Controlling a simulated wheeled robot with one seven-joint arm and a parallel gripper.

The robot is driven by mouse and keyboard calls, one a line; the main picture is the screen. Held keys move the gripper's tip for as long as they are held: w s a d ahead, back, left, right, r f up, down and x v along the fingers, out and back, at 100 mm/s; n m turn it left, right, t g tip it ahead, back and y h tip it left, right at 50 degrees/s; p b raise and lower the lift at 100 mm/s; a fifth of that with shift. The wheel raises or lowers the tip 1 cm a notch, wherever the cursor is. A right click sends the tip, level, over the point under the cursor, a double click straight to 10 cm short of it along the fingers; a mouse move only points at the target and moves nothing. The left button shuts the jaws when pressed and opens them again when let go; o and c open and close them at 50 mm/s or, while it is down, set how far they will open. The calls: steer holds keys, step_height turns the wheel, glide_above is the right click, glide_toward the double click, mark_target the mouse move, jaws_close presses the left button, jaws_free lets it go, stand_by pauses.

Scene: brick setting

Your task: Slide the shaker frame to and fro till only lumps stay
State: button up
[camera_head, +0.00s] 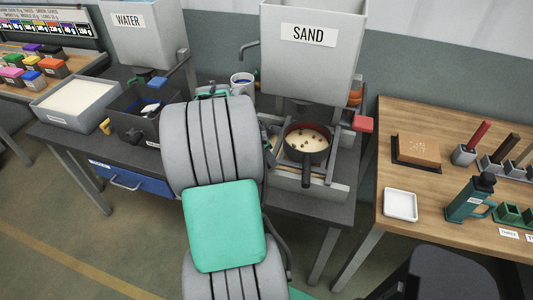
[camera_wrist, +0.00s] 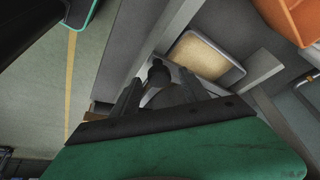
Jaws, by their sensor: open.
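The shaker frame (camera_head: 325,190) is a grey frame on the dark bench below the sand hopper. A round dark sieve (camera_head: 325,152) sits on it, its handle pointing toward me. Sand with several dark lumps lies in the sieve. My gripper (camera_wrist: 155,92) is open in the wrist view, its dark fingers ahead of the green body. In the head view my arm hides it. A grey tray (camera_wrist: 238,74) with sand-coloured filling lies beyond the fingers in the wrist view.
The sand hopper (camera_head: 341,60) stands above the frame, with a red block (camera_head: 363,124) to its lower right. A grey tub (camera_head: 48,114), a dark bin (camera_head: 127,124) and the water hopper (camera_head: 168,35) are left. A wooden table (camera_head: 405,238) with tools stands right.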

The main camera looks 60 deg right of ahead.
steer(key=shift+s+d+f, duration=0.1)
steer(key=shift+f, duration=0.2)
steer(key=shift+c, duration=0.3)
jaws_close()
stand_by(0.9)
